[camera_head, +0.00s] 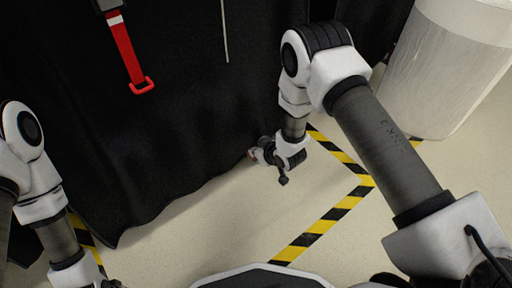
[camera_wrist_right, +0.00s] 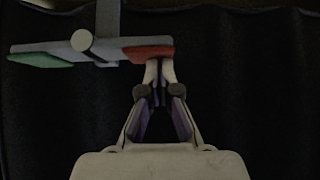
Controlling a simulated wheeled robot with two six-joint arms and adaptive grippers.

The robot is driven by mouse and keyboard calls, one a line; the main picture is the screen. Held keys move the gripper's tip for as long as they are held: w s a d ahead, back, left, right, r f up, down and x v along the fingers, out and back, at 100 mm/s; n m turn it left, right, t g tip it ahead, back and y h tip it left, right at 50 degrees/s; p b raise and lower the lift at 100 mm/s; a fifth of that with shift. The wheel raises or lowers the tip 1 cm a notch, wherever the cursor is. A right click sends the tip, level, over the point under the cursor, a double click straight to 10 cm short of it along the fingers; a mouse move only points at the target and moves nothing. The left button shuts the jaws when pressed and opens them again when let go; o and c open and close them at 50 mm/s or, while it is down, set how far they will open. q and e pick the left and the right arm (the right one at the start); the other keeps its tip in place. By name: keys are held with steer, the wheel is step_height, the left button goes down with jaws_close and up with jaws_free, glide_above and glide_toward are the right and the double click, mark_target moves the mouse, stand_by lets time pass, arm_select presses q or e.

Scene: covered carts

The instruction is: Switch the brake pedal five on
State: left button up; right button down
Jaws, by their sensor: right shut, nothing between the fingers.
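The brake pedal (camera_wrist_right: 95,52) shows in the right wrist view as a flat grey bar on a grey upright, with a round pale pivot, a green left end (camera_wrist_right: 42,60) and a red right end (camera_wrist_right: 150,53). The green end sits slightly lower than the red end. My right gripper (camera_wrist_right: 160,64) is shut and empty, its fingertips at the red end; whether they touch it I cannot tell. In the head view my right gripper (camera_head: 254,155) is low at the black cover's bottom edge, and the pedal is hidden. My left gripper is mostly cut off at the bottom left.
A black cloth cover (camera_head: 150,130) drapes over the cart down to the floor. A red strap with a loop (camera_head: 125,50) hangs on it. Yellow-black floor tape (camera_head: 320,227) marks the pale floor. A wrapped white drum (camera_head: 445,70) stands at the right.

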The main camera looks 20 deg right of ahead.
steer(key=shift+s+a+f+p, duration=0.1)
steer(key=shift+a+f+p, duration=0.1)
steer(key=shift+f+p, duration=0.25)
steer(key=shift+s+a+f+p, duration=0.15)
steer(key=shift+f+p, duration=0.1)
steer(key=shift+f, duration=0.35)
steer(key=s+r+p, duration=0.7)
steer(key=r+p, duration=0.1)
steer(key=r, duration=0.3)
steer(key=shift+s+p, duration=0.15)
steer(key=shift+p, duration=0.25)
